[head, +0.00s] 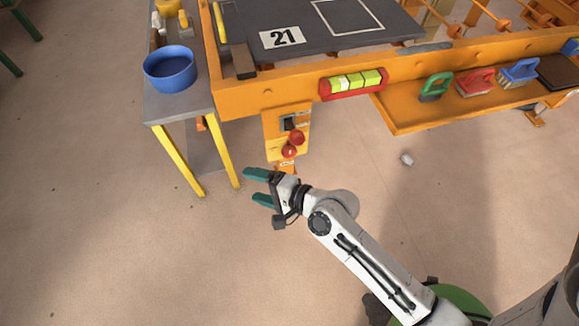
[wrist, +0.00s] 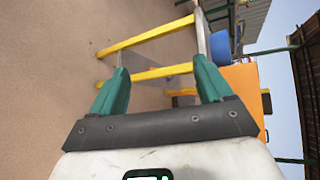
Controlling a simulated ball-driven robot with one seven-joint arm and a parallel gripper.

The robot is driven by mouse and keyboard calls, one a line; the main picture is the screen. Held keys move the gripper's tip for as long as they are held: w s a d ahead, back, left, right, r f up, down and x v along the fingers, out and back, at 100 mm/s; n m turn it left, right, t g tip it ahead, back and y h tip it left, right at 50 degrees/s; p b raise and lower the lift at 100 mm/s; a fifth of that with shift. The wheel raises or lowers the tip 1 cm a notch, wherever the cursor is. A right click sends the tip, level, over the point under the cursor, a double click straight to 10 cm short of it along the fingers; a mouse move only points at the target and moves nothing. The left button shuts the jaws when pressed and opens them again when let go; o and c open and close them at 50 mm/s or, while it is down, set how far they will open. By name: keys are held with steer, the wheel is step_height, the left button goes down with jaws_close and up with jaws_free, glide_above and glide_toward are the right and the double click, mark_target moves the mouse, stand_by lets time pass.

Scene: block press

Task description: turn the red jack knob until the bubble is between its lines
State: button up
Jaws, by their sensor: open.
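The red jack knob (head: 289,151) sits low on the orange leg bracket of the press table in the head view, with a second red ball (head: 297,138) just above it. The bubble level (head: 353,84) has a red body and a yellow-green tube on the table's front edge. The bubble's place between its lines is too small to tell. My gripper (head: 258,187) is open and empty, below and to the left of the knob and apart from it. Its teal fingers also show in the wrist view (wrist: 160,88), pointing at a side table's yellow legs. The knob cannot be made out there.
A grey side table (head: 182,104) with yellow legs (head: 180,160) stands left of the press table, holding a blue bowl (head: 170,68). An orange shelf (head: 410,120) carries green (head: 436,86), red (head: 475,82) and blue (head: 519,72) brushes. The floor at lower left is clear.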

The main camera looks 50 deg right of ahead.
steer(key=w+d+f+m+t+h+b, duration=0.25)
steer(key=d+f+m+h+b, duration=0.3)
steer(key=f+m+b, duration=0.35)
steer(key=m+g+h+b, duration=0.2)
steer(key=m+h+b, duration=0.45)
steer(key=m, duration=0.95)
glide_toward(290, 155)
steer(key=shift+t+h, duration=0.25)
steer(key=shift+h, duration=0.65)
steer(key=x, duration=0.6)
steer(key=f+x, duration=0.1)
steer(key=x, duration=0.2)
steer(key=shift+w+a, duration=0.15)
steer(key=shift+w, duration=0.25)
steer(key=c, duration=1)
